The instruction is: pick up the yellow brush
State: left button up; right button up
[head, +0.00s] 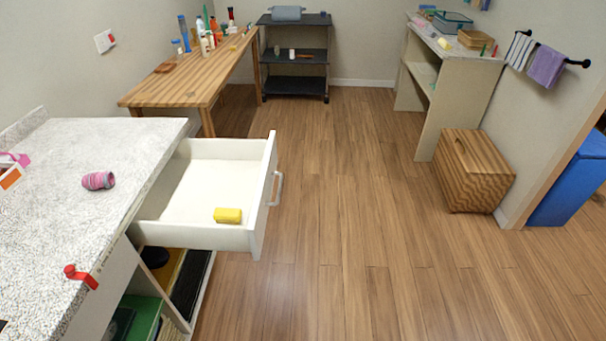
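A small yellow block-like object (228,215) lies in the front corner of the open white drawer (215,148). I cannot make out bristles on it, so I cannot tell whether it is the brush. A small yellow thing (232,30) lies on the striped wooden table (190,88), and another (444,43) lies on the pale shelf unit at right; both are too small to identify. Neither of my grippers is in view.
The drawer juts out from under the speckled counter (120,140) over the floor. A pink-grey rolled item (98,180) and a red item (80,276) lie on the counter. A wooden hamper (475,172) stands at right. The middle floor (345,200) is clear.

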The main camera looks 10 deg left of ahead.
aim_at(222, 215)
jog(key=z, duration=0.25)
jog(key=i, duration=0.9)
jog(key=u, duration=0.95)
jog(key=i, duration=0.6)
jog(key=u, duration=2.85)
jog(key=k, duration=0.5)
jog(key=z, duration=0.4)
jog(key=i, duration=0.35)
jog(key=z, duration=0.25)
